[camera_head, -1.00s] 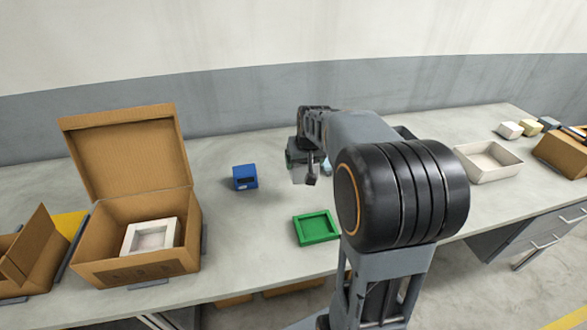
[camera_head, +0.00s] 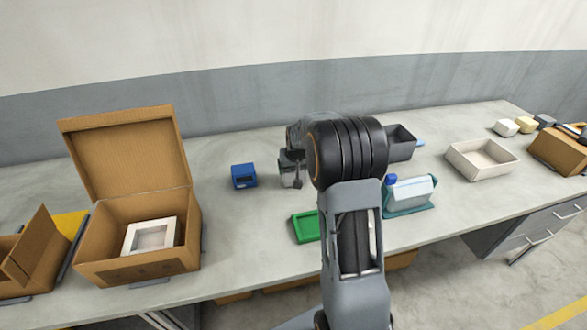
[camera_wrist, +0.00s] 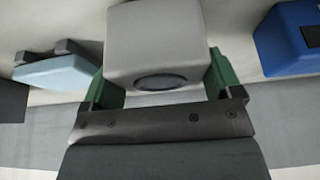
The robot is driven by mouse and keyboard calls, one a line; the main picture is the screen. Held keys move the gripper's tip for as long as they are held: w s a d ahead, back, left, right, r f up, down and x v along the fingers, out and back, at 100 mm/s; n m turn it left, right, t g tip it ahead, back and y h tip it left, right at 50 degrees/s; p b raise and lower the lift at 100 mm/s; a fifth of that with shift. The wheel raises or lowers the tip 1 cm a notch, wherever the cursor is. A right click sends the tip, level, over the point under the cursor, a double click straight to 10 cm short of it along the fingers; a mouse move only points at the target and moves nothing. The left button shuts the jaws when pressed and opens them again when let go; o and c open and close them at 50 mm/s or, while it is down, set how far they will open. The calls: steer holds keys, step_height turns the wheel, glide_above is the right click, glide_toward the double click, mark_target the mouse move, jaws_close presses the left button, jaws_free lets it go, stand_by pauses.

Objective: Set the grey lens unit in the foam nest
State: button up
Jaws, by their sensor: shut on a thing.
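The grey lens unit (camera_wrist: 155,42) is a blocky grey case with a dark round lens, close up in the wrist view. My gripper (camera_wrist: 164,88) is shut on it, with green finger pads on both sides. In the head view my gripper (camera_head: 291,168) is over the middle of the bench, right of a blue block, with the lens unit (camera_head: 289,181) partly hidden by the fingers. The foam nest (camera_head: 150,236) is a pale square frame with a recess, inside the open cardboard box (camera_head: 138,269) at the left. The recess looks empty.
The box's raised lid (camera_head: 125,150) stands at its back. The blue block (camera_head: 244,176) and a green tray (camera_head: 305,228) lie between box and arm. Right are a dark grey bin (camera_head: 402,150), a teal holder (camera_head: 410,207) and a cream tray (camera_head: 482,159).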

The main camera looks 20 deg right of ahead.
steer(key=shift+f, duration=0.35)
steer(key=shift+f, duration=0.1)
steer(key=o, duration=0.8)
steer(key=shift+f, duration=0.2)
steer(key=o, duration=0.3)
steer(key=shift+r, duration=0.1)
steer(key=shift+r, duration=0.1)
